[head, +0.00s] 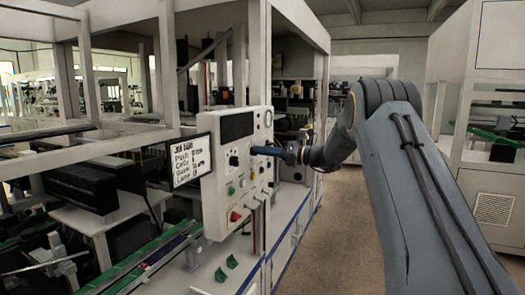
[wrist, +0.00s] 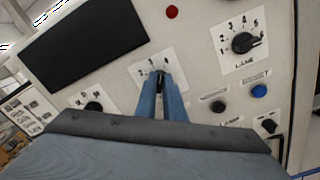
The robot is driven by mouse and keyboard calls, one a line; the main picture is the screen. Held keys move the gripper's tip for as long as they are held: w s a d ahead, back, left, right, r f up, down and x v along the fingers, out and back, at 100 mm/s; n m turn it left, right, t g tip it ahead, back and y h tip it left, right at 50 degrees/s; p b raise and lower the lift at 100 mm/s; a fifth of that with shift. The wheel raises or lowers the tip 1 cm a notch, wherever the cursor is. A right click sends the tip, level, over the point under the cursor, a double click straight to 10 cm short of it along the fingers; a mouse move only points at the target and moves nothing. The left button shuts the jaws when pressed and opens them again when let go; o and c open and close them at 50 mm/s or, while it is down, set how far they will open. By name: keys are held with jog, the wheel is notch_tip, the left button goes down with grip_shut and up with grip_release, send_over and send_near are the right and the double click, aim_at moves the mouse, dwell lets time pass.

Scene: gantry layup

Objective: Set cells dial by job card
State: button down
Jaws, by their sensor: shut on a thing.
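My gripper (head: 254,150) reaches the white control panel (head: 214,190) from the right in the head view. In the wrist view its blue fingers (wrist: 160,78) are shut on the knob of the middle dial (wrist: 143,72), below a dark screen. The fingers hide most of that knob and its lower label, so I cannot tell its name or setting. A few scale digits show above the fingertips. The job card (head: 184,160) stands at the panel's left side; its heading and several lines show, but its values are too small to read surely.
In the wrist view a black dial marked LINE (wrist: 243,43) is at upper right and another dial (wrist: 93,106) at left. A blue button (wrist: 259,90), a red lamp or button (wrist: 171,12) and a small black switch (wrist: 269,126) are nearby. The dark screen (wrist: 88,42) fills the upper left.

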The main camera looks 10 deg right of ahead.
jog(key=shift+w+r+m, duration=0.1)
jog(key=shift+m, duration=1)
jog(key=shift+p, duration=0.3)
jog(key=c, duration=1.9)
grip_release()
jog(key=shift+o, duration=0.2)
jog(key=shift+d, duration=0.15)
jog(key=b+v, duration=0.3)
jog(key=v, duration=0.4)
jog(key=shift+s+d, duration=0.25)
